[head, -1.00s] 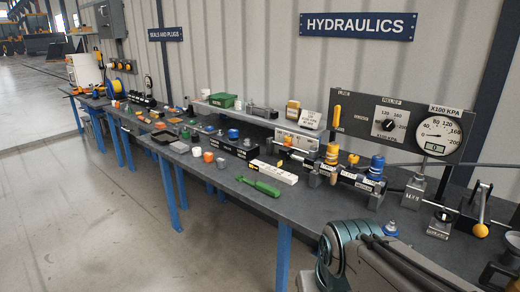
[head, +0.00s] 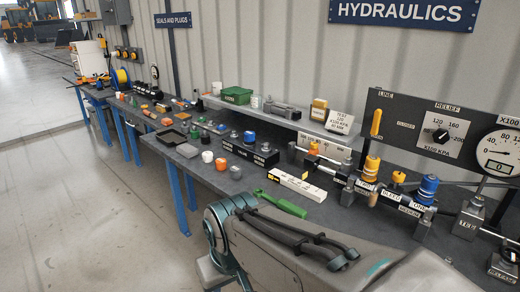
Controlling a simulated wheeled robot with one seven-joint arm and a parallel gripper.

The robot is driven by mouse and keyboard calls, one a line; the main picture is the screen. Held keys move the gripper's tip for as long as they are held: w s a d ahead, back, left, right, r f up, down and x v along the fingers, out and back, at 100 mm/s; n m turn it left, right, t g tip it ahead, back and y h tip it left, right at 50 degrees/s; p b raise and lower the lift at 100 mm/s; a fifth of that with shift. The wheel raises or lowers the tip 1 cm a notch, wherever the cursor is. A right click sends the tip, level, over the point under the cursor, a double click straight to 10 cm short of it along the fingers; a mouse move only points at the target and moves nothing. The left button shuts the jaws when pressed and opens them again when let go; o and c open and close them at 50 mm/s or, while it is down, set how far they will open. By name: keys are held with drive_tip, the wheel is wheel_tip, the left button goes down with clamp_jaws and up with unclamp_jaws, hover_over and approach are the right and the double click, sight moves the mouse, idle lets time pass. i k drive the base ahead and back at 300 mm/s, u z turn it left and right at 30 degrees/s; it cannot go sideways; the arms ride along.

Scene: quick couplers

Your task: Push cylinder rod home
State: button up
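On the bench, a thin silver rod (head: 330,160) reaches left from a dark block assembly with yellow and blue couplers. I take it for the cylinder rod; how far it stands out is too small to tell. An orange piece (head: 313,148) sits near its left part. A yellow coupler (head: 371,167) and a blue coupler (head: 428,188) stand upright on the assembly. My arm crosses the bottom of the head view, in front of the bench. My gripper is not in view, and nothing is seen touching the rod.
A green-handled tool (head: 286,206) and a white labelled block (head: 297,184) lie in front of the rod. A gauge panel (head: 450,128) stands behind at right. A tee block (head: 468,222) stands at the right. Small parts and trays fill the bench to the left.

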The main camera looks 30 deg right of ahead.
sight(311, 164)
drive_tip(key=z, duration=0.3)
drive_tip(key=i, duration=0.8)
drive_tip(key=z, duration=1.05)
drive_tip(key=i, duration=0.4)
drive_tip(key=z, duration=0.3)
